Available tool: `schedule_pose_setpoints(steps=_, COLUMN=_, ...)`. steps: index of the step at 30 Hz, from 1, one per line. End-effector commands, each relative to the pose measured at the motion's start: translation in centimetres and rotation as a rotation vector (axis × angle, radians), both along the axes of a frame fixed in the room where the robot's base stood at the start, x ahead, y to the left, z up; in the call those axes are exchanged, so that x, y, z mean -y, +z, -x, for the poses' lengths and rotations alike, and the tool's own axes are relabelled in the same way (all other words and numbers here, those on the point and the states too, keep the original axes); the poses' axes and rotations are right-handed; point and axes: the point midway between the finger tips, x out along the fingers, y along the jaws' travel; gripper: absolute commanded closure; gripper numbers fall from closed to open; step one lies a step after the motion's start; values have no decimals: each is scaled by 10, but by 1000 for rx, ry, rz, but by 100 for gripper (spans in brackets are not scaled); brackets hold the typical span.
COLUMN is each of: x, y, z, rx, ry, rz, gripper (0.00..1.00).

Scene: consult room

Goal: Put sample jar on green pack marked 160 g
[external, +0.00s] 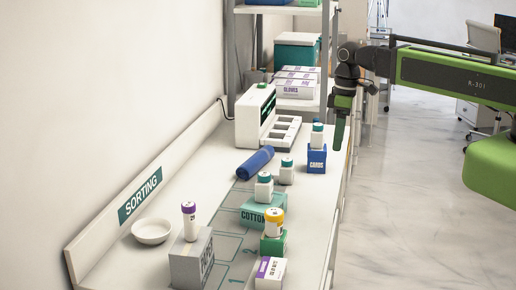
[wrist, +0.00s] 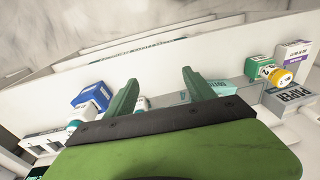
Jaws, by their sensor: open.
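My gripper (external: 341,120) is at the bench's right edge, just right of the blue box, fingers pointing down and empty. In the wrist view its two green fingers (wrist: 158,90) are spread apart. A yellow-lidded jar (external: 273,222) stands on a green pack (external: 272,245) near the front of the bench; both show in the wrist view. White teal-lidded jars stand on the teal COTTON pack (external: 264,188), on the bench (external: 286,172) and on the blue CARDS box (external: 317,137). I cannot read a 160 g mark, nor tell which jar is the sample jar.
A grey box (external: 191,261) carries a purple-capped vial (external: 189,225). A white bowl (external: 152,231), a blue roll (external: 255,162), a purple-and-white box (external: 270,273) and a white device (external: 255,117) also stand on the bench. Open floor lies right of the bench.

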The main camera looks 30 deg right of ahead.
Motion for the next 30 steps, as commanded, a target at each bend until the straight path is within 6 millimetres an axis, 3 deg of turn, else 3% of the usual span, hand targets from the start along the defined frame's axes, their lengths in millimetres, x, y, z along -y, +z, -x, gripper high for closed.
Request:
schedule_pose_setpoints(steps=1, x=51, y=-1, z=-2, rx=-14, ry=-188, rz=24, gripper=37)
schedule_pose_setpoints(steps=3, x=106, y=-1, z=-3, rx=-29, ry=-425, rz=55, gripper=37)
schedule_pose_setpoints(steps=6, x=158, y=-1, z=1, rx=-42, ry=-659, rz=84, gripper=37)
schedule_pose_setpoints(steps=8, x=175, y=-2, z=4, rx=-47, ry=-737, rz=95, gripper=37)
schedule_pose_setpoints(steps=11, x=185, y=-2, z=5, rx=-48, ry=-786, rz=101, gripper=37)
schedule_pose_setpoints(steps=18, x=183, y=-5, z=4, rx=-48, ry=-783, rz=101, gripper=37)
schedule_pose_setpoints(steps=20, x=183, y=-15, z=4, rx=-48, ry=-782, rz=101, gripper=37)
schedule_pose_setpoints(steps=27, x=183, y=-86, z=4, rx=-48, ry=-780, rz=99, gripper=37)
schedule_pose_setpoints(steps=30, x=183, y=-89, z=4, rx=-48, ry=-780, rz=99, gripper=37)
